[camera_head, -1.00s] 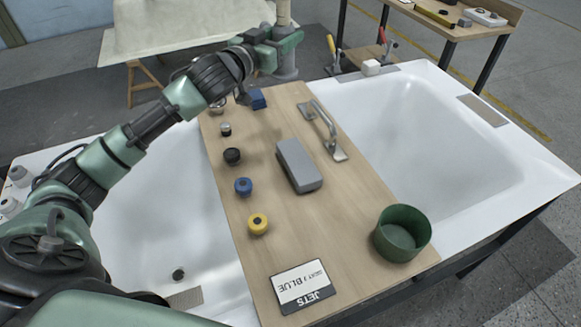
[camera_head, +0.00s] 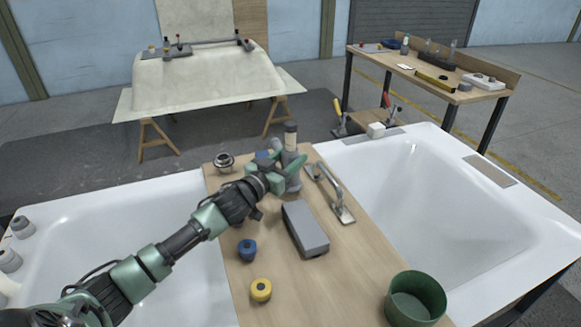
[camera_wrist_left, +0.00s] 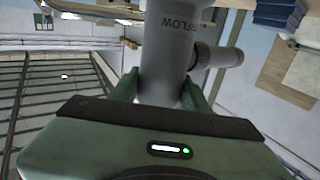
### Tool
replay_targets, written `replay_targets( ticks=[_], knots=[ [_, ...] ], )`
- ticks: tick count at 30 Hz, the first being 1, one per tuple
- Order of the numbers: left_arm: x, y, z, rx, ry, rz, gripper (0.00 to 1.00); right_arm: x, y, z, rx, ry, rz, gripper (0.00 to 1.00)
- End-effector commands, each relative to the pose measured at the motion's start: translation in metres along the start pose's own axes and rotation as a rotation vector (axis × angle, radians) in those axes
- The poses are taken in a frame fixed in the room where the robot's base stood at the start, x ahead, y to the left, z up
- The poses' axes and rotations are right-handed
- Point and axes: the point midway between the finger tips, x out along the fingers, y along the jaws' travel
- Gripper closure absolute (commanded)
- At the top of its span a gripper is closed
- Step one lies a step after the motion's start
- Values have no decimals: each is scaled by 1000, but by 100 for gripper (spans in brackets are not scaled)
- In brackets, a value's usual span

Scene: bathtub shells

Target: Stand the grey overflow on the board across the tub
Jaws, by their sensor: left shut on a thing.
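The grey overflow (camera_head: 291,158) stands upright in my left gripper (camera_head: 286,172), over the far end of the wooden board (camera_head: 345,285) that lies across the tub (camera_head: 440,190). I cannot tell whether its foot touches the board. In the left wrist view the overflow (camera_wrist_left: 170,50) fills the space between the green fingers (camera_wrist_left: 160,95), with part of its lettering and a side branch pointing right. The fingers are shut around its body. My right gripper is not in view.
On the board are a grey block (camera_head: 306,228), a metal-handled tool (camera_head: 335,195), blue (camera_head: 247,250) and yellow (camera_head: 261,290) knobs, a round metal fitting (camera_head: 224,161) and a green bowl (camera_head: 416,300). A blue block (camera_head: 264,156) is close to the gripper. Bare board lies right of the grey block.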

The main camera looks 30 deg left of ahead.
Motion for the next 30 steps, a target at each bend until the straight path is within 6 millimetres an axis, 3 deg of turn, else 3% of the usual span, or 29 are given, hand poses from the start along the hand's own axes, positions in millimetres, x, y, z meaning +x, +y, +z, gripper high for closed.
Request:
replay_targets(
  ticks=[5,15,16,18,30],
  knots=[
    [0,0,27,-2,0,-1,100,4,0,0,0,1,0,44],
    [0,0,30,-1,0,0,100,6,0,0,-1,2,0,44],
    [0,0,30,0,-1,0,46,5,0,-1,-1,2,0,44],
    [0,0,30,0,-1,0,32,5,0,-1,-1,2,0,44],
    [-5,0,29,-1,-2,0,32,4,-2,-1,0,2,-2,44]
  ],
)
